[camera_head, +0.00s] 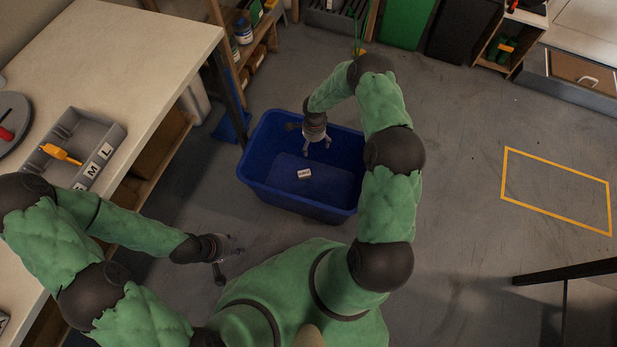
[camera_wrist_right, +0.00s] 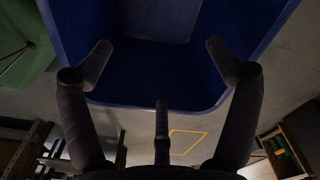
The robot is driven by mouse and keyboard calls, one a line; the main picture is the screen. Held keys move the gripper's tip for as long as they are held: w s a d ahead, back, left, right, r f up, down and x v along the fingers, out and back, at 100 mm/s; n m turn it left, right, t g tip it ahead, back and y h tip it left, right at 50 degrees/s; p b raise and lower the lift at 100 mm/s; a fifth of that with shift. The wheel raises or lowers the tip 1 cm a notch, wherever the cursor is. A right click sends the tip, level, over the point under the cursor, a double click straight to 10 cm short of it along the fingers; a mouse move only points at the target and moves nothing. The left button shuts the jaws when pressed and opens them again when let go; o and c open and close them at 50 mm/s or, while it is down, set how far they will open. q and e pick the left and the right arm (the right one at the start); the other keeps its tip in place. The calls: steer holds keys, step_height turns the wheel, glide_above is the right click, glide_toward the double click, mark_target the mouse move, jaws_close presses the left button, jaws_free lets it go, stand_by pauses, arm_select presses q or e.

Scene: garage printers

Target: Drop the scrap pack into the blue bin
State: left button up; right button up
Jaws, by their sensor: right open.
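The blue bin (camera_head: 262,197) stands on the floor in the middle of the head view. A small pale block with dark marks, which looks like the scrap pack (camera_head: 304,174), lies inside on the bin floor. My right gripper (camera_head: 317,150) hangs over the bin, open and empty, apart from the pack. In the right wrist view the open fingers (camera_wrist_right: 160,62) spread with the bin (camera_wrist_right: 215,92) behind them; the pack does not show there. My left gripper (camera_head: 228,262) is over the floor left of my body, in front of the bin; its fingers are too small to read.
A pale workbench (camera_head: 128,50) runs along the left with a grey tray (camera_head: 118,134) holding a yellow tool (camera_head: 62,154). Shelving and a green container (camera_head: 405,24) stand at the back. A yellow outlined rectangle (camera_head: 556,173) marks clear floor on the right.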

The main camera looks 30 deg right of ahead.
step_height(320, 180, up, 6)
stand_by(0.7)
